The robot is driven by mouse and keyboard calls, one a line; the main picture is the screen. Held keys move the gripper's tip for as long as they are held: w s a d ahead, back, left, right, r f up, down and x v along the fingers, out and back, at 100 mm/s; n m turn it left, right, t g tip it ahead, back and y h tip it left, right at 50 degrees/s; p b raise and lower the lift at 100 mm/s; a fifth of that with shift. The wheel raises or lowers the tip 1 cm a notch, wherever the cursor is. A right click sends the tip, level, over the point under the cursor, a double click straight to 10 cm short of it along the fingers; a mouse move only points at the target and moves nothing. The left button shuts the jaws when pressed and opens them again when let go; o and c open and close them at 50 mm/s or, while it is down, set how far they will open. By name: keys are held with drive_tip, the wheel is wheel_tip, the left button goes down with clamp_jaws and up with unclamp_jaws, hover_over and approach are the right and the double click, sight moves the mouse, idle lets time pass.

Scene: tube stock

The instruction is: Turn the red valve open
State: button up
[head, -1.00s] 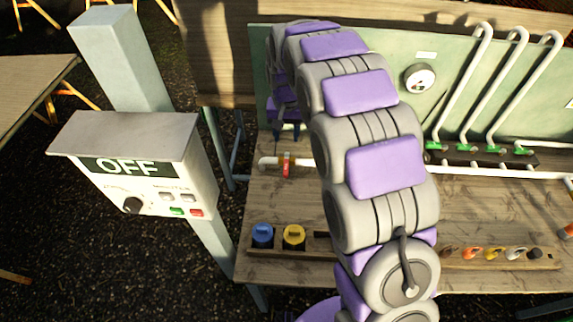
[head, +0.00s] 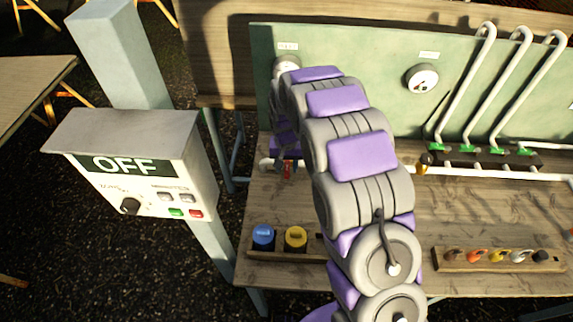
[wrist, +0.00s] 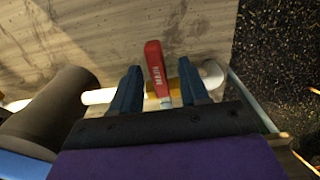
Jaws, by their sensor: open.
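The red valve handle (wrist: 154,72) carries white lettering and sits on a white pipe (wrist: 100,97) with a brass-coloured body. In the wrist view my gripper (wrist: 158,82) is open, with one dark blue finger on each side of the handle.
A control box (head: 140,165) reading OFF stands left of the bench (head: 400,225). Blue (head: 263,236) and yellow (head: 296,238) caps sit in a rack at the front. A green-valved manifold (head: 480,156) and gauge (head: 421,78) are at the back right.

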drive_tip(key=shift+d, duration=0.1)
clamp_jaws()
idle(0.3)
